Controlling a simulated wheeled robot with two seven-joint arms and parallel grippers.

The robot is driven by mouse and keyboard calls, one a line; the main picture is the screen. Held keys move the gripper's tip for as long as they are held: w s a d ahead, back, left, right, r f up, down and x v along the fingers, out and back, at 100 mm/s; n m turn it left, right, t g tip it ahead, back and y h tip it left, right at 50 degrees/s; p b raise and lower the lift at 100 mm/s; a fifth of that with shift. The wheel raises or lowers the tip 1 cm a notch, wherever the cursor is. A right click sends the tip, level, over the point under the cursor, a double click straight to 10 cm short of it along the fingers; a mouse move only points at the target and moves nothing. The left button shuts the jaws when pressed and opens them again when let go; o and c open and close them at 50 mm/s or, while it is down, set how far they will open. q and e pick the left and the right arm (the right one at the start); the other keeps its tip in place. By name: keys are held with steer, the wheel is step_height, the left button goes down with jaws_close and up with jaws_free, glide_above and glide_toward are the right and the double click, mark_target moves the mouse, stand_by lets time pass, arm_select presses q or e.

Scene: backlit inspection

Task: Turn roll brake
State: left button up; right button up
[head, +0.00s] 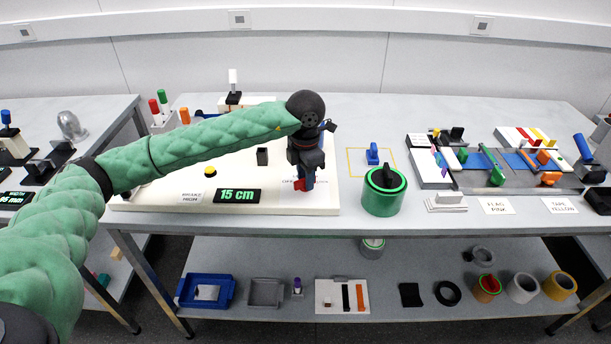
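My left arm reaches in from the left over the cream board (150,200). My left gripper (304,180) points down at the right part of this board. A small red piece (299,185), perhaps the brake handle, shows at its fingertips. The gripper hides most of this piece, and I cannot tell whether the fingers are closed on it. Partly covered print lies on the board around it. A black display (237,196) reads "15 cm" in green. My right gripper is not in view.
A green drum with a black knob (384,192) stands close to the right of the gripper. A blue piece (372,153) sits inside a yellow outline. Trays with coloured parts (500,165) lie farther right. A lower shelf (440,272) holds bins and tape rolls.

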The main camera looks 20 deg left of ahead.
arm_select(q)
step_height(320, 180, up, 6)
steer(key=shift+r+b, duration=0.2)
steer(key=shift+b, duration=0.65)
steer(key=shift+r, duration=0.7)
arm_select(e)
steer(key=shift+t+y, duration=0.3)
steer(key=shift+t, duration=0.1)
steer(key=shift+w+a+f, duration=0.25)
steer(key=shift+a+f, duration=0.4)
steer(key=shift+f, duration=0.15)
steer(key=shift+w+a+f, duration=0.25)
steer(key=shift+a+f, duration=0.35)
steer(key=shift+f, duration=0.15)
